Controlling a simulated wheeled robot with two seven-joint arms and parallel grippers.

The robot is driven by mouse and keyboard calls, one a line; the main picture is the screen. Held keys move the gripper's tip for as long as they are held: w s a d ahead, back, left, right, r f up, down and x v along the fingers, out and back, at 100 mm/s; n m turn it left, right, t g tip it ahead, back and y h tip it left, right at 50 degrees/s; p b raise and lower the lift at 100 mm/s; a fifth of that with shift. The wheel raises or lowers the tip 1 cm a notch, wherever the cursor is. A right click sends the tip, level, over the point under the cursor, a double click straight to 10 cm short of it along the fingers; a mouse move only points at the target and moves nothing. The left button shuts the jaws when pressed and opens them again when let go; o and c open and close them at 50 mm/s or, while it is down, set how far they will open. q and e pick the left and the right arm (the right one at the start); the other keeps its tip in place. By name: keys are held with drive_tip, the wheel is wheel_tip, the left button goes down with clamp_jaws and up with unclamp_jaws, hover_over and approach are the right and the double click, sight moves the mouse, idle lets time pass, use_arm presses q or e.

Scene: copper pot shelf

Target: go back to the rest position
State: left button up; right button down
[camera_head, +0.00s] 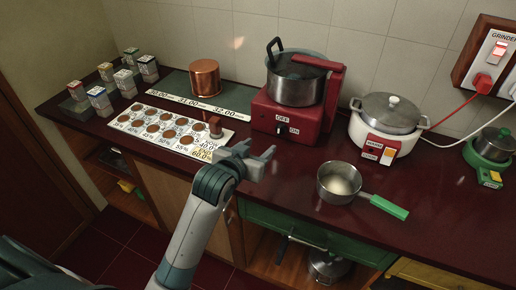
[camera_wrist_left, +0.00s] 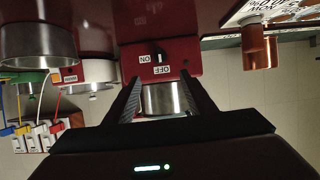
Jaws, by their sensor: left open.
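My right gripper shows in neither view.
The copper pot (camera_head: 205,78) stands on a dark green strip. A steel pot (camera_head: 297,82) sits on the red burner. The saucepan with green handle (camera_head: 338,184), the white cooker (camera_head: 385,125) and a small copper piece (camera_head: 215,127) stand nearby. Small boxes (camera_head: 148,68) line the left.

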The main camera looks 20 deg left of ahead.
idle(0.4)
use_arm(q)
drive_tip(key=s+f+m+g, duration=0.1)
drive_tip(key=s+f+g, duration=0.2)
drive_tip(key=s+f, duration=0.65)
drive_tip(key=s+f+g, duration=0.4)
drive_tip(key=s+f, duration=0.1)
drive_tip(key=s, duration=0.9)
drive_tip(key=s+f+m+g, duration=0.1)
drive_tip(key=s+f+g, duration=0.2)
drive_tip(key=s+f, duration=0.65)
drive_tip(key=s+f+g, duration=0.1)
drive_tip(key=s+f, duration=0.1)
drive_tip(key=f, duration=1.1)
drive_tip(key=s+f, duration=0.2)
drive_tip(key=f, duration=1.2)
drive_tip(key=s+a+f+g, duration=0.1)
drive_tip(key=s+a+f, duration=0.1)
drive_tip(key=s+f, duration=1.4)
drive_tip(key=shift+s+a+f, duration=0.2)
drive_tip(key=shift+s+a, duration=0.1)
drive_tip(key=shift+s, duration=0.6)
